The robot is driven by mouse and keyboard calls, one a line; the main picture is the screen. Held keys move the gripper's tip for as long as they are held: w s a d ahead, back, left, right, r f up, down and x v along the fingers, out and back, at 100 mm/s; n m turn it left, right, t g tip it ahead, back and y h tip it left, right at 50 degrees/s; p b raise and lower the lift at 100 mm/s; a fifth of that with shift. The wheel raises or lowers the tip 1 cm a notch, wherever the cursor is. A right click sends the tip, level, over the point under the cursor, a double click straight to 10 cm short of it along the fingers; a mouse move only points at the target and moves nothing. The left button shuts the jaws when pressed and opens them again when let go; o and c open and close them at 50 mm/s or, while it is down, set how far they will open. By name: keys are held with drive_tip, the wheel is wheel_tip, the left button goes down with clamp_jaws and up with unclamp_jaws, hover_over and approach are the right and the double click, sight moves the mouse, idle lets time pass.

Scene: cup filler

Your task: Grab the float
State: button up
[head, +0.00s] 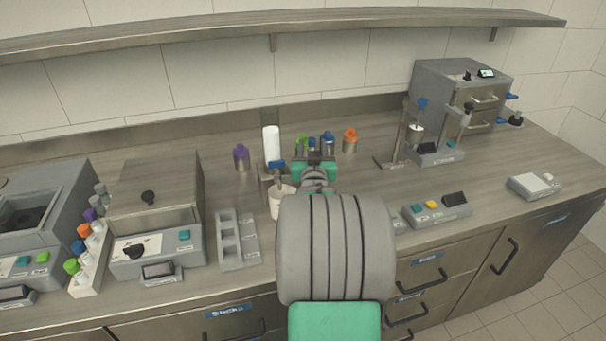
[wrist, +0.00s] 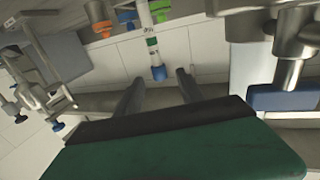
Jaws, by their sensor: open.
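My gripper (head: 315,157) is at the back middle of the counter, with its fingers mostly hidden behind my arm in the head view. In the wrist view my gripper (wrist: 159,76) shows two dark fingers spread apart with nothing between them. A slim white upright piece (wrist: 149,36) with a green band and a blue end stands beyond the fingertips, about in line with the gap. It may be the float, but I cannot tell for sure. It appears apart from both fingers.
Metal jars with purple (head: 241,150), blue (head: 327,137) and orange (head: 350,133) caps stand along the back. A filler stand with a white cylinder (head: 271,147) and a white cup (head: 277,207) is close left of my gripper. A grey rack (head: 238,243) is farther left.

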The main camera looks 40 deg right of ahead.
sight(311, 138)
drive_tip(key=x, duration=0.2)
drive_tip(key=p+x, duration=0.1)
drive_tip(key=x, duration=0.3)
drive_tip(key=shift+w+d+f, duration=0.15)
drive_tip(key=shift+w+f, duration=0.15)
drive_tip(key=shift+f, duration=0.1)
drive_tip(key=shift+s, duration=0.1)
clamp_jaws()
idle(0.8)
